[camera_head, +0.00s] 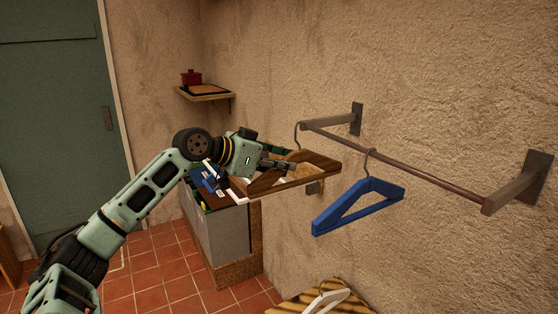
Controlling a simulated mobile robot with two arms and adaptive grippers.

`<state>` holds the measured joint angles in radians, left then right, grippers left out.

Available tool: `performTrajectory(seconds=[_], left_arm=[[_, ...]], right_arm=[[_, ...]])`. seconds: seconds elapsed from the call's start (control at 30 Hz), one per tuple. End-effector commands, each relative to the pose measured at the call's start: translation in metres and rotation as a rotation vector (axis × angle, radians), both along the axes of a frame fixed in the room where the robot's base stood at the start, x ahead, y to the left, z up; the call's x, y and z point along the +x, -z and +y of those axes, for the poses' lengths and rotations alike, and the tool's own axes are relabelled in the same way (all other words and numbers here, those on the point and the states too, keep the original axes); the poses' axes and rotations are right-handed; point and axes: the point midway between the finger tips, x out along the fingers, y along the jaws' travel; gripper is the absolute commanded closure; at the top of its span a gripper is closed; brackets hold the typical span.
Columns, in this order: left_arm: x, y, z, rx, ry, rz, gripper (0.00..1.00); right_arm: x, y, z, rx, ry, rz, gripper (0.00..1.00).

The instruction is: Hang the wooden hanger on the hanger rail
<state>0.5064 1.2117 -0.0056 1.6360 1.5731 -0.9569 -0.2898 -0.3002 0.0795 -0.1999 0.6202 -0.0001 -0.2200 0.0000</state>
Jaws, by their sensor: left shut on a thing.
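The wooden hanger (262,184) is brown, and my left gripper (283,165) is shut on its upper part. The hanger is raised off the floor beside the wall. Its thin metal hook (297,134) stands up at the left end of the hanger rail (400,160). I cannot tell whether the hook is over the rail or only in front of it. The rail is a dark bar on two wall brackets. My right gripper is not in view.
A blue hanger (338,217) hangs on the rail to the right of the wooden one. A white hanger (322,300) lies on a striped surface at the bottom. A grey cabinet (222,240) with items on top stands behind my left arm. A small shelf (205,94) holds a red pot (191,78).

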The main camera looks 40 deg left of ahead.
Motion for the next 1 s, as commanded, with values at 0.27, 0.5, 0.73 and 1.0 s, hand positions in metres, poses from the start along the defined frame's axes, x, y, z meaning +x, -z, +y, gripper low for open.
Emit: performTrajectory(seconds=[0.27, 0.5, 0.73, 1.0], left_arm=[[0.018, -0.005, -0.007, -0.004, 0.000, -0.002, 1.00], [0.035, -0.004, -0.014, -0.003, 0.001, -0.001, 1.00], [0.053, -0.003, -0.020, -0.003, 0.000, -0.001, 1.00], [0.067, 0.009, -0.025, -0.001, 0.000, 0.000, 1.00]], right_arm=[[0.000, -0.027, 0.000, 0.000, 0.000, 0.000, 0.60], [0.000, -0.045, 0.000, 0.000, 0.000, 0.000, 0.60], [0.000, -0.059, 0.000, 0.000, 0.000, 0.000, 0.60], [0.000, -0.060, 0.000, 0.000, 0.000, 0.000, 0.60]])
